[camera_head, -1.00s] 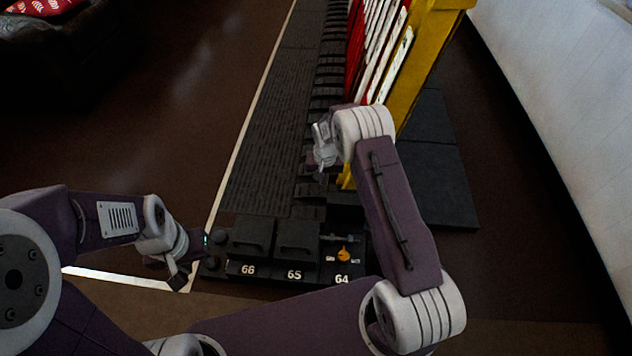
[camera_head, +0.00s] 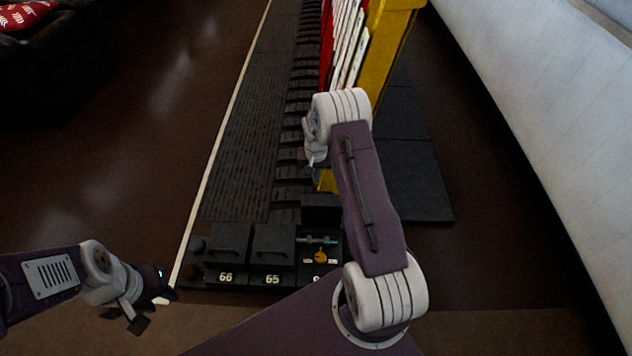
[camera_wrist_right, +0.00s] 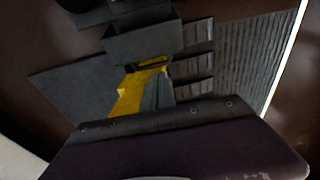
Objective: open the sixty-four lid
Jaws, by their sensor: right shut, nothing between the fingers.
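The 64 unit (camera_head: 320,256) is at the right end of the front row in the head view. Its top shows an orange knob, a teal rod and small white labels, uncovered. A dark panel (camera_head: 321,208) stands behind it; I cannot tell if this is the sixty-four lid raised. My arm hides most of the number 64. My right gripper (camera_head: 314,155) is shut and empty, beyond the unit by the yellow frame. My left gripper (camera_head: 150,306) is left of the row, apart from it; its finger opening is unclear.
Dark closed lids with handles cover 66 (camera_head: 228,243) and 65 (camera_head: 272,245). The yellow frame (camera_head: 385,50) with red and white levers rises behind. It also shows in the right wrist view (camera_wrist_right: 138,92). A pale wall (camera_head: 530,120) curves along the right.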

